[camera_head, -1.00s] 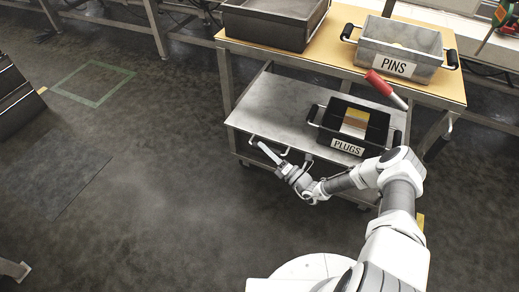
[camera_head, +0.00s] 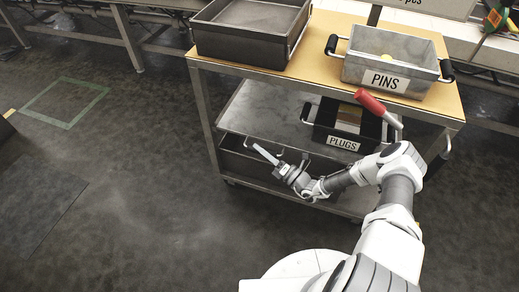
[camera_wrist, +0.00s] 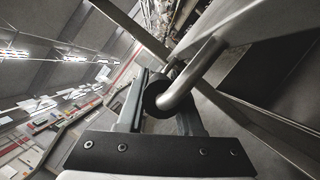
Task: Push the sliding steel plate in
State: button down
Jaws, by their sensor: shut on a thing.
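The sliding steel plate (camera_head: 262,108) is a grey metal shelf under the tan tabletop of a cart. Its front part sticks out past the tabletop in the head view. A curved metal handle (camera_wrist: 207,66) on its front edge crosses the wrist view. My gripper (camera_head: 275,160) is at that front edge, left of centre. In the wrist view my gripper (camera_wrist: 158,95) is shut on the handle, its fingers on either side of the bar. A black box labelled PLUGS (camera_head: 321,130) stands on the plate at the right. My arm hides part of the front edge.
A metal bin labelled PINS (camera_head: 355,70) and a dark tray (camera_head: 235,43) stand on the tabletop (camera_head: 322,40). A red-handled lever (camera_head: 369,101) rises near the PLUGS box. A lower dark shelf (camera_head: 236,160) lies beneath the plate. The floor at left is clear.

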jog(key=shift+w+d+r, duration=0.1)
jog(key=shift+w+d, duration=0.1)
jog(key=shift+w, duration=0.1)
jog(key=c, duration=0.6)
grip_release()
jog(key=shift+a, duration=0.1)
jog(key=shift+s, duration=0.2)
jog(key=p+v, duration=0.2)
jog(key=v, duration=1.5)
jog(key=shift+s, duration=0.15)
